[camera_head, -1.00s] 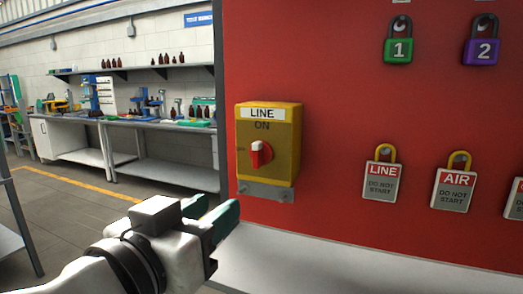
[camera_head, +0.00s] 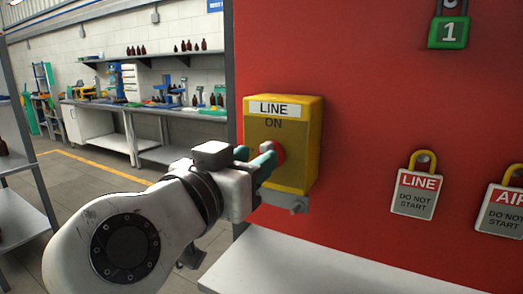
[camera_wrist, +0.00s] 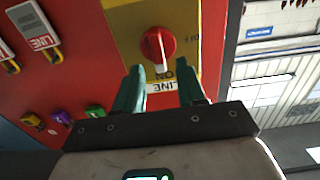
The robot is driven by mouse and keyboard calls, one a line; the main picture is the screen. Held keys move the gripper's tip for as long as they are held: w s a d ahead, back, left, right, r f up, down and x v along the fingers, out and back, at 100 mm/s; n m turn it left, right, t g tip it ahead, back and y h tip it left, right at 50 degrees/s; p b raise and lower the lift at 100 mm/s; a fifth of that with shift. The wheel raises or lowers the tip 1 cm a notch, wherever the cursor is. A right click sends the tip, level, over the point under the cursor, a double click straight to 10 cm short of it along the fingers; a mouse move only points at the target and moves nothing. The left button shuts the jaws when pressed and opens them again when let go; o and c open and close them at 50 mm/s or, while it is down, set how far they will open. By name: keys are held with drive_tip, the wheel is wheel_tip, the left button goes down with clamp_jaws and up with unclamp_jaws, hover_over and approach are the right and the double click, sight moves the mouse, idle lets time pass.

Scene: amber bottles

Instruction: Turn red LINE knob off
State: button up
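The yellow LINE switch box (camera_head: 307,140) is fixed to the red panel, with a white LINE label and ON printed above its knob. The red knob (camera_head: 279,152) is partly hidden behind my fingers in the head view. In the upside-down wrist view the whole knob (camera_wrist: 153,44) shows, its white mark pointing at ON; OFF is printed to one side. My gripper (camera_head: 257,160) is open and empty, its green fingers in front of the box. In the wrist view the fingertips (camera_wrist: 160,72) are either side of the knob's white mark; contact cannot be told.
A green padlock (camera_head: 449,32) and a LINE tag (camera_head: 417,190) hang on the red panel (camera_head: 370,110) to the right. A pale ledge (camera_head: 310,265) runs below the box. A workbench (camera_head: 150,108) stands behind at left.

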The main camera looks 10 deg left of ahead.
drive_tip(key=x, duration=0.3)
drive_tip(key=shift+w+d, duration=0.1)
clamp_jaws()
idle(0.4)
